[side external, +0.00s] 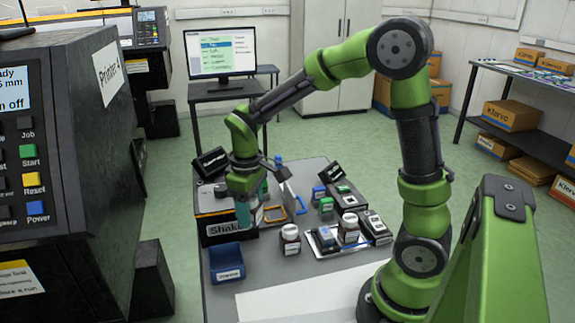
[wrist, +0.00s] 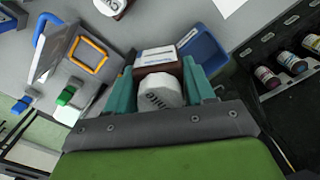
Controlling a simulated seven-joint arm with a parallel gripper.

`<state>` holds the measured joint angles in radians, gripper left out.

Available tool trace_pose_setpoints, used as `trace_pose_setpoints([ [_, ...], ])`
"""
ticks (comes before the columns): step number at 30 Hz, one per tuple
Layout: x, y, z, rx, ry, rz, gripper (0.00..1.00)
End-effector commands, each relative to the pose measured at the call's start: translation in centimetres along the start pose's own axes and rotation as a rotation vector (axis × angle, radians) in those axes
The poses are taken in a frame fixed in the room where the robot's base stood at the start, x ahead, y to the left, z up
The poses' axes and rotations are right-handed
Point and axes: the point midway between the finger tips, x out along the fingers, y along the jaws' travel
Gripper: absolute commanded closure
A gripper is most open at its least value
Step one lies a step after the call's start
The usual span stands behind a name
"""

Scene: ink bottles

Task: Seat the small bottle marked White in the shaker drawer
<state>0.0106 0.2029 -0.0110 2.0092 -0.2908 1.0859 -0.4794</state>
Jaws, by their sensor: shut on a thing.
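My gripper (wrist: 158,82) is shut on a small bottle with a white cap (wrist: 160,92) lettered White. In the wrist view its brown body with a pale label (wrist: 158,58) shows beyond the cap, between the teal fingers. In the side view my gripper (side external: 246,212) points down over the black shaker (side external: 228,232), partly covering its label. The held bottle (side external: 257,217) shows partly beside a finger. I cannot make out the drawer's seat, or whether the bottle touches the shaker.
A blue bin (side external: 226,264) stands in front of the shaker. An orange frame (side external: 275,215) lies to its right. A white-capped bottle (side external: 290,240) stands on the grey table, near a tray (side external: 320,244) with another bottle (side external: 348,229). The large printer (side external: 85,130) stands at left.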

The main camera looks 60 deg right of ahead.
Motion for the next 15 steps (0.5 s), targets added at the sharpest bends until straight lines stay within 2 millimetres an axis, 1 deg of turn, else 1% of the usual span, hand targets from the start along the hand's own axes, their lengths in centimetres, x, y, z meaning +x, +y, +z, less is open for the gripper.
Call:
trace_pose_setpoints([
  [1, -1.7, -0.1, -0.5, 0.066, 0.01, 0.001, 0.72],
  [3, -3.6, -0.2, -0.8, 0.136, 0.008, 0.0, 0.72],
  [6, -5.4, -0.3, -1.1, 0.178, 0.005, 0.0, 0.72],
  [11, -7.2, -0.5, -1.5, 0.168, 0.002, 0.0, 0.72],
  [13, -8.2, -0.5, -1.5, 0.166, 0.004, 0.0, 0.72],
  [15, -9.6, -0.5, -1.5, 0.165, 0.005, 0.0, 0.72],
])
